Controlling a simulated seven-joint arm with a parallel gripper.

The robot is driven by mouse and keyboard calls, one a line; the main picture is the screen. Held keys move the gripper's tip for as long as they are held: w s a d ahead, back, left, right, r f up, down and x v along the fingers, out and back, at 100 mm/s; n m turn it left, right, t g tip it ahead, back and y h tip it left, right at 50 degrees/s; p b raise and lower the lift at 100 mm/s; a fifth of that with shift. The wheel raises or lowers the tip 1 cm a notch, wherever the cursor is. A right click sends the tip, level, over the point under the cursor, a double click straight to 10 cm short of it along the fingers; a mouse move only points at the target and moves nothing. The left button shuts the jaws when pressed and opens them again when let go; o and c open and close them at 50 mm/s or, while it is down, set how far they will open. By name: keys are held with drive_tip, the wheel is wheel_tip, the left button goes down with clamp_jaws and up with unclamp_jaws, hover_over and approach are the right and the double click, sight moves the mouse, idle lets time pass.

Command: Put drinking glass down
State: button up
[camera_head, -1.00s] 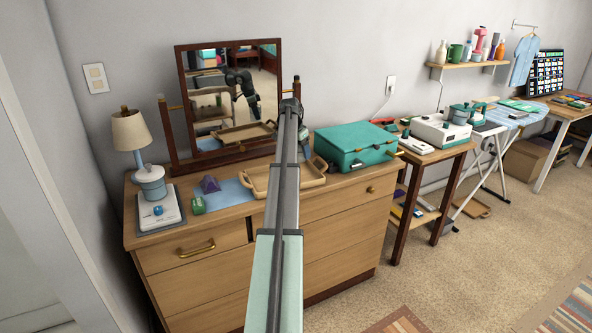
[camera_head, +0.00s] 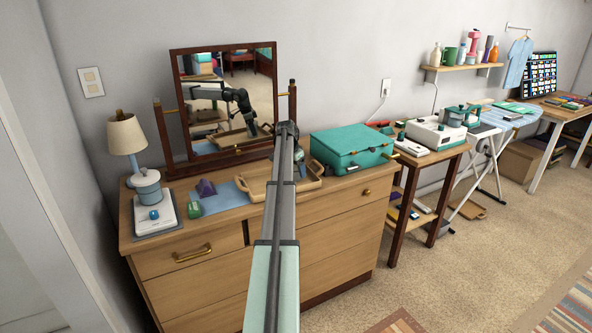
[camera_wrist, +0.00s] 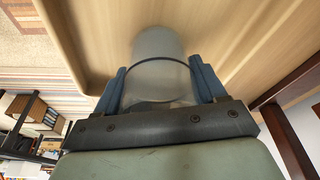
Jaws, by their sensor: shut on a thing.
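A translucent drinking glass (camera_wrist: 155,52) is in my gripper (camera_wrist: 158,78), between its two blue fingers in the wrist view. The gripper is shut on it. The glass is over the wooden tray (camera_wrist: 225,35); I cannot tell whether it touches the tray. In the head view the tray (camera_head: 257,189) lies on the dresser top, in front of the mirror. My arm hides part of the tray and the glass there; only a bit of my gripper (camera_head: 299,158) shows beside the arm.
A teal case (camera_head: 350,148) stands close right of the tray. A purple object (camera_head: 205,188) and a green one (camera_head: 196,209) lie to its left. A lamp (camera_head: 127,137) and a blue pot (camera_head: 147,188) stand farther left. The framed mirror (camera_head: 168,65) rises behind.

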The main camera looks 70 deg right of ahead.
drive_tip(key=o, duration=1)
drive_tip(key=shift+f, duration=0.1)
drive_tip(key=v, duration=1.2)
